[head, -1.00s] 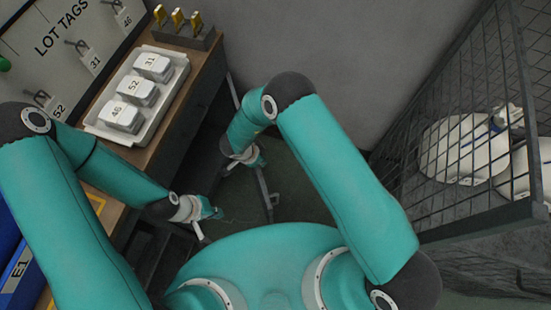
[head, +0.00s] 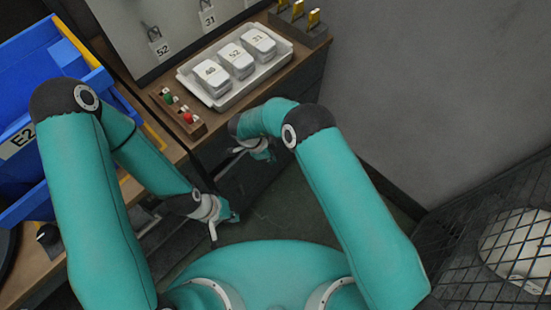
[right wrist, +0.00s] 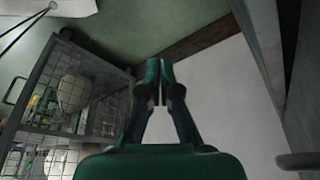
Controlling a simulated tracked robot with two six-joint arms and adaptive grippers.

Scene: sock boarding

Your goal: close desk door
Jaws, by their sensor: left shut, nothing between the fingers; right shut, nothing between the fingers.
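The desk (head: 222,118) has a wooden top and a dark front (head: 308,85), upper left of centre in the head view. My arms cover much of its lower front, and I cannot make out clearly how far its door stands open. My right gripper (head: 264,153) is shut and empty, close to the desk front. It also shows shut in the right wrist view (right wrist: 160,75), with a pale wall beyond it. My left gripper (head: 230,218) is shut and empty, lower and nearer to my body. A grey upright panel (right wrist: 265,50) stands at the right of the wrist view.
A white tray (head: 262,87) with several numbered packs and a wooden block with red and green knobs (head: 178,112) sit on the desk. Blue bins (head: 30,75) stand at left. A wire cage (head: 465,250) stands at lower right. A bare wall (head: 430,90) rises at right.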

